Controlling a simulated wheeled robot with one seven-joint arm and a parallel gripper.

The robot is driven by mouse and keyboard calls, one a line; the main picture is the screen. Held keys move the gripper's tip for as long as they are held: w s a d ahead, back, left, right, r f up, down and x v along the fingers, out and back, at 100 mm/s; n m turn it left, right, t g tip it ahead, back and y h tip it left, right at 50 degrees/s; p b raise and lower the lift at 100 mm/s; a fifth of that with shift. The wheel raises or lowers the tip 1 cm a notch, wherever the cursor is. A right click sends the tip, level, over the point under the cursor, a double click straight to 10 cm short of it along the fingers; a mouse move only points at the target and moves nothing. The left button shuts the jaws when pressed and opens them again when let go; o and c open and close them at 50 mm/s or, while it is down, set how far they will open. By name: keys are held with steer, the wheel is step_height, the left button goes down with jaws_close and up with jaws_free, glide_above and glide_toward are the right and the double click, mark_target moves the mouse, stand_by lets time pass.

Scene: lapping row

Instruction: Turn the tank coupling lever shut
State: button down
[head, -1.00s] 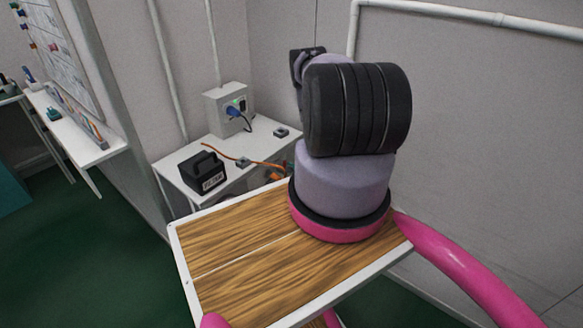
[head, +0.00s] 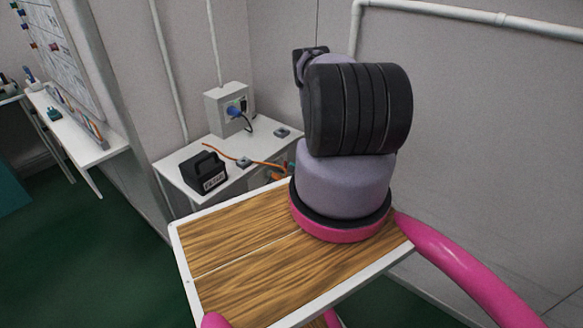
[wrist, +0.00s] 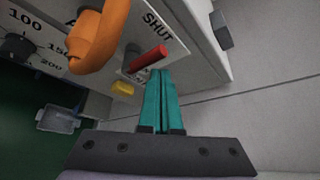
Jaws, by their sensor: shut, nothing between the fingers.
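In the wrist view, the red lever (wrist: 147,59) sits on a pale panel (wrist: 190,52), just below the printed word SHUT. It slants up to the right, with its right end near that word. My gripper (wrist: 161,73) has teal fingers pressed together, with nothing between them. Its tips are right by the lever's right end; I cannot tell whether they touch it. In the head view my arm hides the gripper, and I cannot make out the lever.
A yellow block (wrist: 122,88) is below the lever, and a dark knob (wrist: 17,46) with a numbered scale is at left. In the head view, a white side table (head: 172,168) holds a black case (head: 204,172) and orange cable. A grey wall box (head: 216,110) stands behind.

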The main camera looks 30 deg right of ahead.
steer(key=s+d, duration=0.1)
steer(key=s, duration=0.8)
steer(key=w+a+r+n+y, duration=0.2)
steer(key=w+a+r+y, duration=0.2)
steer(key=w+r, duration=0.45)
steer(key=w+a+r+n+y, duration=0.3)
steer(key=w+a+r+y, duration=0.15)
steer(key=r, duration=0.75)
steer(key=a+r+n+g+y, duration=0.25)
steer(key=a+r, duration=0.25)
steer(key=r, duration=0.4)
steer(key=a+r+n+g+y, duration=0.25)
steer(key=a+r, duration=0.25)
steer(key=r, duration=0.4)
steer(key=s+a+r+n+g+h, duration=0.1)
steer(key=s+a+r+n+g, duration=0.35)
steer(key=r, duration=0.45)
steer(key=s+a+r+n+g+h, duration=0.1)
steer(key=s+a+r+n+g, duration=0.15)
steer(key=s+a+r, duration=0.45)
steer(key=s+d+r+n+t+h, duration=0.2)
steer(key=s+r+h, duration=0.2)
steer(key=s+r, duration=0.2)
steer(key=s+d+r+n+t+h, duration=0.2)
steer(key=s+r+h, duration=0.3)
steer(key=s, duration=0.6)
step_height(320, 180, up, 2)
steer(key=shift+s+d+r+n+t, duration=0.25)
steer(key=shift+s+n+t, duration=0.05)
steer(key=shift+n+t, duration=0.4)
